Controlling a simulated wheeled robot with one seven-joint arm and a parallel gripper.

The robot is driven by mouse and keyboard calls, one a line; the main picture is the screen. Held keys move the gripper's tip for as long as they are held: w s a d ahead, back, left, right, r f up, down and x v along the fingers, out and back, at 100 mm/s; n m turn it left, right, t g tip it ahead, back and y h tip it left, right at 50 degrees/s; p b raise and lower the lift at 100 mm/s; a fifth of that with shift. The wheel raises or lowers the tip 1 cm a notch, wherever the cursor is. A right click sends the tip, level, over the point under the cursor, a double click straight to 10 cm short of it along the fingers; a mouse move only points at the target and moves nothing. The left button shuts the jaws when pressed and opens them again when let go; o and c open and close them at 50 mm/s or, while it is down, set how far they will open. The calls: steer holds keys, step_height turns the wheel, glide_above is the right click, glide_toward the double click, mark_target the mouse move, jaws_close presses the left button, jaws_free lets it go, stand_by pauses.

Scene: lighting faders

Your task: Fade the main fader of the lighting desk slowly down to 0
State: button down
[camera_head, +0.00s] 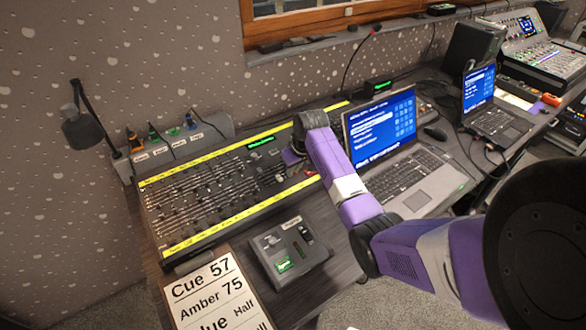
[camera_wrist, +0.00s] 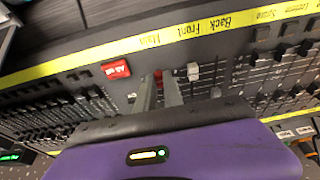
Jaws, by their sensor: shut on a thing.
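The lighting desk (camera_head: 212,236) is a long dark console with yellow strips along its edges and rows of faders. In the wrist view its yellow label strip (camera_wrist: 95,48) runs across the top, with the words Main, Front and Back. My gripper (camera_wrist: 159,82) has its two grey fingers close together around a red fader cap (camera_wrist: 166,75), in line with the Main label. The fingers cover much of the cap and its slot, so its exact position along the slot is unclear. In the head view my arm hides the fingers and this cap.
A white-capped fader (camera_wrist: 193,71) stands close right of the fingers, and a red lit button (camera_wrist: 116,69) is left. A small control box (camera_head: 290,256) and a cue sheet (camera_head: 217,296) lie in front of the desk. A laptop (camera_head: 402,182) stands right, beside my arm.

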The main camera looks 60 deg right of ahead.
steer(key=c, duration=1.7)
jaws_free()
step_height(320, 180, up, 6)
steer(key=p, duration=0.5)
steer(key=shift+p, duration=0.4)
steer(key=shift+d, duration=0.1)
